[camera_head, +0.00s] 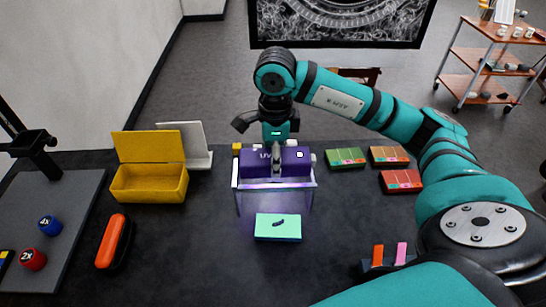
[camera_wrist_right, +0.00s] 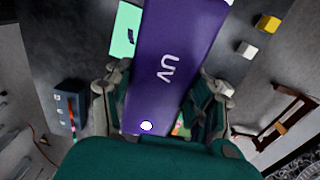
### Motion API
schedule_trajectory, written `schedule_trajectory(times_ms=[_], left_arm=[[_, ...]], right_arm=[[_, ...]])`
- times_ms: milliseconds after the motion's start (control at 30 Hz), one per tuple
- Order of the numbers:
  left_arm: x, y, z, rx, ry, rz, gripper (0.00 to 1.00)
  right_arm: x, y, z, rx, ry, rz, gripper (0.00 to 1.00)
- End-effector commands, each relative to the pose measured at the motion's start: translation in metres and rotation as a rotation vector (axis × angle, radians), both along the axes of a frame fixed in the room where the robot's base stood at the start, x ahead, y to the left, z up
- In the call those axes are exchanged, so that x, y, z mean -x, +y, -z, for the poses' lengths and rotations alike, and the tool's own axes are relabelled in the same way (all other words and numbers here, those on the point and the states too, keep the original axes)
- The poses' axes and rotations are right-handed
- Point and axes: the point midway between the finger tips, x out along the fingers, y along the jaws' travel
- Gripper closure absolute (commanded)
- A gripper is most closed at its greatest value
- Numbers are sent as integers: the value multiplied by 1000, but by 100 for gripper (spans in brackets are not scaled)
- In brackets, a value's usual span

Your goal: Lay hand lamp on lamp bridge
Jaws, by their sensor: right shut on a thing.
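The hand lamp (camera_head: 258,162) is a purple block marked "UV". My right gripper (camera_head: 277,143) is shut on it from above. In the right wrist view the lamp (camera_wrist_right: 172,65) runs between the two fingers (camera_wrist_right: 163,108). The lamp bridge (camera_head: 240,186) is a pale frame on thin legs, directly below the lamp. The lamp lies level along the bridge, at or just above its top; I cannot tell if it touches. Violet light shows under it. A mint block (camera_head: 278,232) with a dark fragment sits in front of the bridge. My left gripper is not in view.
A yellow open box (camera_head: 150,183), a white stand (camera_head: 190,145) and an orange case (camera_head: 114,241) stand left. Green (camera_head: 346,158), orange (camera_head: 389,156) and red (camera_head: 401,181) boxes lie right. A grey board (camera_head: 70,215) holds blue and red weights.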

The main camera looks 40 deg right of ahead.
Motion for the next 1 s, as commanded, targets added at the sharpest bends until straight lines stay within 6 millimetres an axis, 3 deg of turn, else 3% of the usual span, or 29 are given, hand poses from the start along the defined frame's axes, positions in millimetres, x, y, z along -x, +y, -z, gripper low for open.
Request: schedule_trajectory(times_ms=[167, 400, 833, 867, 1000], left_arm=[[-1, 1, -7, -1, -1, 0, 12], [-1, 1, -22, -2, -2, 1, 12], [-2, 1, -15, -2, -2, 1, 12], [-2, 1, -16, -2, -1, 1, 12], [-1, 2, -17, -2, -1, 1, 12]], right_arm=[[-12, -3, 2, 0, 1, 0, 89], [-12, -3, 31, 1, 3, 0, 89], [-12, -3, 41, 0, -1, -1, 89], [-12, -3, 40, 1, -1, -1, 42], [-12, -3, 40, 0, 0, -1, 23]])
